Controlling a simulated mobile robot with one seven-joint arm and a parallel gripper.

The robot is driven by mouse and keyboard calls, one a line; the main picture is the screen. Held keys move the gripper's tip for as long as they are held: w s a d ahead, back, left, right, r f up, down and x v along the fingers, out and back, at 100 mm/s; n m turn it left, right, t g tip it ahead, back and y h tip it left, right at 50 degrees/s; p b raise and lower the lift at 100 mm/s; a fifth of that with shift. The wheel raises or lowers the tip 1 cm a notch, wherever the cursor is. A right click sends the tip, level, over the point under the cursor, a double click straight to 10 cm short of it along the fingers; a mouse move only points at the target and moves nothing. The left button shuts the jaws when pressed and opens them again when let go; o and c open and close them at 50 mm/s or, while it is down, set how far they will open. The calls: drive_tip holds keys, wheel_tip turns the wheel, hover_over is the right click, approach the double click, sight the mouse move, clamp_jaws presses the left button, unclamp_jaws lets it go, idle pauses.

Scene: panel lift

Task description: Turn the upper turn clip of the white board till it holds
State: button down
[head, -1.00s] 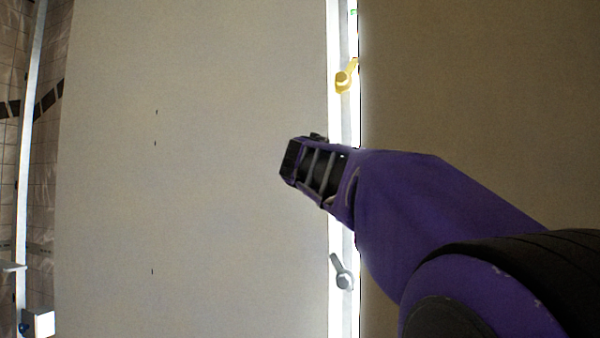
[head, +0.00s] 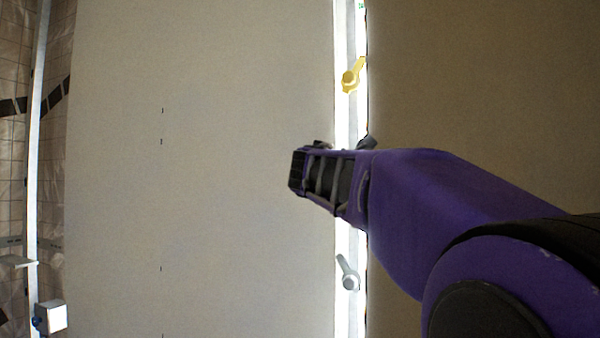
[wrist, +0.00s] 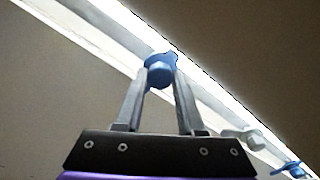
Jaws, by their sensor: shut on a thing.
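A blue turn clip (wrist: 160,70) sits on the bright strip in the wrist view. My gripper (wrist: 159,78) is shut on it, one finger on each side. In the head view my gripper (head: 298,172) lies across the strip and hides most of what is behind it. The pale board (head: 200,200) fills the left of the head view, with its right edge along the strip. I cannot tell exactly how the blue clip's arm lies.
A yellow clip (head: 350,80) is above my gripper and a grey clip (head: 347,274) below it. Another blue clip (wrist: 290,169) shows at the wrist view's lower right. A brownish panel (head: 480,80) is right of the strip. A white box (head: 52,316) is at lower left.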

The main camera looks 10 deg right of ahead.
drive_tip(key=shift+n, duration=0.4)
drive_tip(key=c, duration=0.8)
unclamp_jaws()
